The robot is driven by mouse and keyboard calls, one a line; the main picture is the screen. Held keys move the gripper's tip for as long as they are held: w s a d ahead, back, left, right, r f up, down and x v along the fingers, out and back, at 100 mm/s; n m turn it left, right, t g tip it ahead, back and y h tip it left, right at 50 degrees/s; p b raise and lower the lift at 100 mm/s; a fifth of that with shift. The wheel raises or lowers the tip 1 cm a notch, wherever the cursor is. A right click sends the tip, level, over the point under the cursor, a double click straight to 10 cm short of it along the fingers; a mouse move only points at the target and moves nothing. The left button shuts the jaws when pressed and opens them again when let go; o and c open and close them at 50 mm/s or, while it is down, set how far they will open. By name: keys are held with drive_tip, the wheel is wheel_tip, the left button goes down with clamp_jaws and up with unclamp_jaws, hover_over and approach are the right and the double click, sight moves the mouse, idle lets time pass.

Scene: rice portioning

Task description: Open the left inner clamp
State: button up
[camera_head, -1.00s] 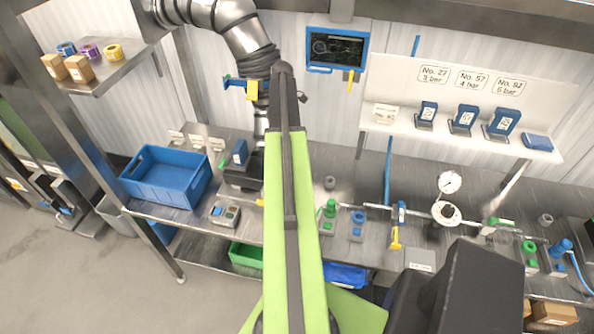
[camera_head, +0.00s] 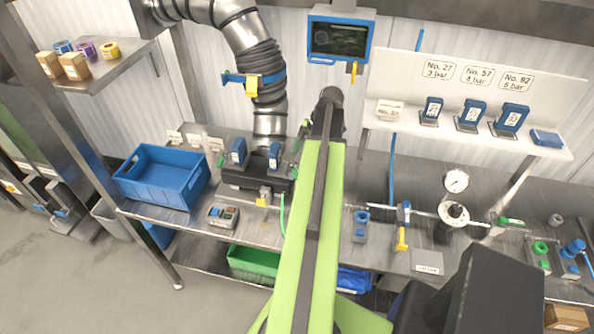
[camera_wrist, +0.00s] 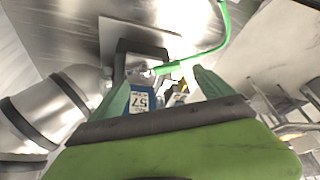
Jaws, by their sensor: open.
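A dark machine (camera_head: 250,180) stands on the bench left of my arm. Two blue blocks, a left one (camera_head: 238,151) and a right one (camera_head: 274,155), stand on it. A small green part (camera_head: 221,159) shows at its left end. In the wrist view, my gripper (camera_wrist: 160,78) is open, with green fingers spread. A blue block labelled 57 (camera_wrist: 138,101) and a green rod-like piece (camera_wrist: 168,67) with a green hose show between or just beyond the fingers. Contact cannot be told. I cannot tell which part is the left inner clamp.
A blue crate (camera_head: 165,178) and a button box (camera_head: 223,216) are on the bench to the left. A pipe with a gauge (camera_head: 456,181) and yellow-handled valve (camera_head: 401,240) runs right. A shelf (camera_head: 385,128) holds blue blocks. A corrugated duct (camera_head: 255,70) rises behind the machine.

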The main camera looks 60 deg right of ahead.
sight(295, 170)
drive_tip(key=b+x, duration=0.2)
drive_tip(key=x, duration=0.1)
drive_tip(key=shift+w+a+f, duration=0.1)
drive_tip(key=shift+f, duration=0.25)
drive_tip(key=shift+r, duration=0.1)
